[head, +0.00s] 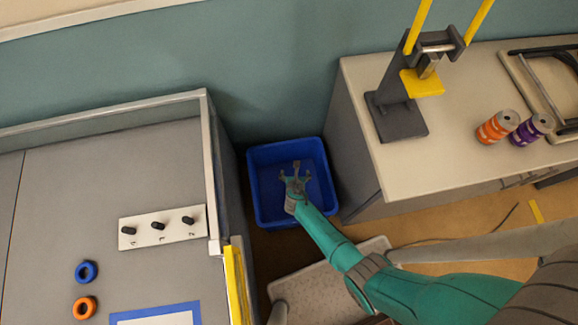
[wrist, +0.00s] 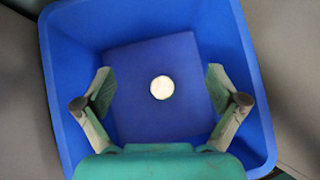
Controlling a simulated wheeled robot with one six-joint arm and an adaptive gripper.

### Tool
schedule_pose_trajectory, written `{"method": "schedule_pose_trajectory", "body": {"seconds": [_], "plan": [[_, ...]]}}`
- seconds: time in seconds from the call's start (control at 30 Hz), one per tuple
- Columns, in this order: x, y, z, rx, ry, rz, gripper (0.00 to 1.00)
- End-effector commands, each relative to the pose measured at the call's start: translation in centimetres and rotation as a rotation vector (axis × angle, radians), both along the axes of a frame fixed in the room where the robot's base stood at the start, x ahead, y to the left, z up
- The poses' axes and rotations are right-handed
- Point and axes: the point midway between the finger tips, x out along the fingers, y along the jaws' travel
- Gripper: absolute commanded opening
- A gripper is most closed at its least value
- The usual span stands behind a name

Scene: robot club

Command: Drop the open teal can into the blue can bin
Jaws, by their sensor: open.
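The blue can bin (head: 258,197) stands on the floor between the left table and the right bench. It fills most of the wrist view (wrist: 258,130). My gripper (head: 296,170) is over the bin with its fingers pointing down into it. Its two fingers are wide apart, with nothing between them. A small pale round shape (wrist: 161,88) shows at the bin's floor in the wrist view. I cannot tell whether it is the end of a can. No teal can body is clearly seen in either view.
An orange can (head: 497,127) and a purple can (head: 532,129) stand on the right bench (head: 455,140), beside a grey and yellow press (head: 400,115). The left table (head: 60,190) holds a knob panel (head: 162,227) and blue and orange rings. Both furniture edges flank the bin closely.

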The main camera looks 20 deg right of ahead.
Motion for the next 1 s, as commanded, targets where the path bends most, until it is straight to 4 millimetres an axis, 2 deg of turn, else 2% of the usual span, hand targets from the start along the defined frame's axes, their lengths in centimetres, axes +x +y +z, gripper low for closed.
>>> {"method": "schedule_pose_trajectory", "body": {"seconds": [0.27, 0.7, 1.0], "plan": [[-2.0, 0.8, 2.0, 0.002, -0.001, 0.002, 0.95], [-6.3, 2.7, 6.8, 0.001, 0.000, 0.004, 0.95], [-7.6, 3.1, 8.2, -0.001, 0.000, 0.001, 0.95]]}}
